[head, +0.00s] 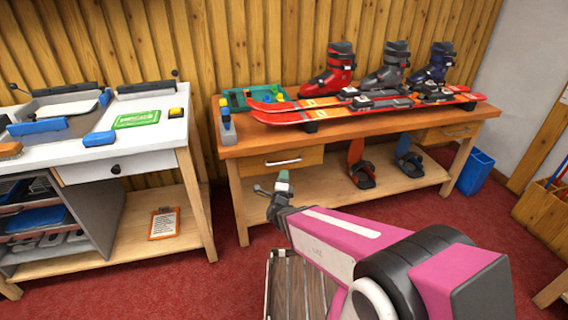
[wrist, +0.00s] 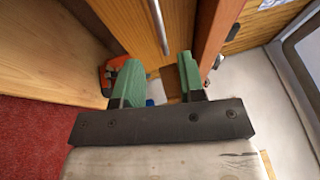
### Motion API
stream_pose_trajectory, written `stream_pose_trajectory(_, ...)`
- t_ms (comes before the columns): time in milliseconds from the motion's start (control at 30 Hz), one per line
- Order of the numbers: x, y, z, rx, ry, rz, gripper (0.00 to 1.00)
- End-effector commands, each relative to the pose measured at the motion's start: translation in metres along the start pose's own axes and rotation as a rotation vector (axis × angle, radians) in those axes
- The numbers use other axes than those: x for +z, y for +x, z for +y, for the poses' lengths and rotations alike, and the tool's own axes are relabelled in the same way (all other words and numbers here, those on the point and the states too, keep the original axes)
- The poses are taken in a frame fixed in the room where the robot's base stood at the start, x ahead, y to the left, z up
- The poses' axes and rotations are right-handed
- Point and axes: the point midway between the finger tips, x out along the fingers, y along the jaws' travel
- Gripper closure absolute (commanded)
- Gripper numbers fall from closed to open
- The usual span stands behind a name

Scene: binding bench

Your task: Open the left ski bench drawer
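The ski bench (head: 350,135) has an orange-brown top and two light wood drawers under it. The left drawer (head: 265,163) looks closed, its front level with the bench frame. Its horizontal metal handle (head: 284,161) is bare and untouched. My gripper (head: 272,187) is in front of and below this drawer in the head view. In the wrist view my gripper (wrist: 160,72) has its two green fingers apart with nothing held between them. The handle (wrist: 160,25) shows there as a bar ahead of the fingers, roughly in line with the gap, against the drawer front (wrist: 130,22).
Red skis (head: 300,112) and several ski boots (head: 385,70) stand on the bench. A white workbench (head: 110,150) stands to the left. Red carpet (head: 225,280) is clear in front.

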Motion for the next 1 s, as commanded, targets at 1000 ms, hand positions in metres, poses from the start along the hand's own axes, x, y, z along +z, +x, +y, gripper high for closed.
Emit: stream_pose_trajectory(1000, 0.001, 0.09, 0.0, 0.002, -0.001, -0.002, 0.83)
